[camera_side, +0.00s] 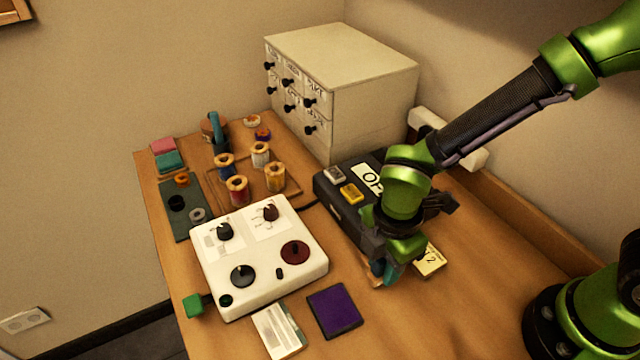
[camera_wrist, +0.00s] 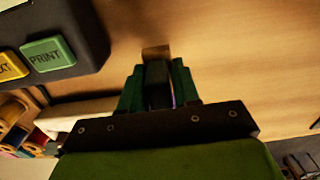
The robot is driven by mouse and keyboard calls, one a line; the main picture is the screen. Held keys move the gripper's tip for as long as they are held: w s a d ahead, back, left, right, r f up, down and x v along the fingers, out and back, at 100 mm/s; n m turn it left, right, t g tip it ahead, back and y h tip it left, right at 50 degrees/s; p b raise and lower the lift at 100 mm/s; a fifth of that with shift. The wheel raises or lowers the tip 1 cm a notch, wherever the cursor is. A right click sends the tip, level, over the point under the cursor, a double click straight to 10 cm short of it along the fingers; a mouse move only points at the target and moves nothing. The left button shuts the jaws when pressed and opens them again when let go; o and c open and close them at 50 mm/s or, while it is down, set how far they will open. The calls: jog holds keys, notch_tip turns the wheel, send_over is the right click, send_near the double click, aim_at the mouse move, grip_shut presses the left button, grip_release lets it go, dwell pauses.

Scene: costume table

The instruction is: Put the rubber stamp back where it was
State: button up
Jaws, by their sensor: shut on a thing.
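My gripper (camera_side: 388,275) is low over the right part of the table, just in front of the dark machine. In the wrist view my gripper's green fingers (camera_wrist: 158,88) are closed on a dark upright piece, which I take to be the rubber stamp's handle. A brown block end (camera_wrist: 155,52) shows just beyond the fingertips. In the side view the stamp is mostly hidden by the fingers, and I cannot tell whether it touches the table. A purple ink pad (camera_side: 335,310) lies to the left of and nearer than the gripper.
The dark machine (camera_side: 335,205) with its buttons stands close behind the gripper; its green PRINT button (camera_wrist: 47,54) shows in the wrist view. A yellow card (camera_side: 430,262) lies right of the gripper. A white control box (camera_side: 255,285), thread spools and a drawer cabinet (camera_side: 375,110) stand further left and back. The right front table is clear.

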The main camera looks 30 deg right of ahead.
aim_at(382, 276)
jog(key=shift+f, duration=1.9)
jog(key=shift+f, duration=0.15)
jog(key=o, duration=0.9)
jog(key=shift+c, duration=0.2)
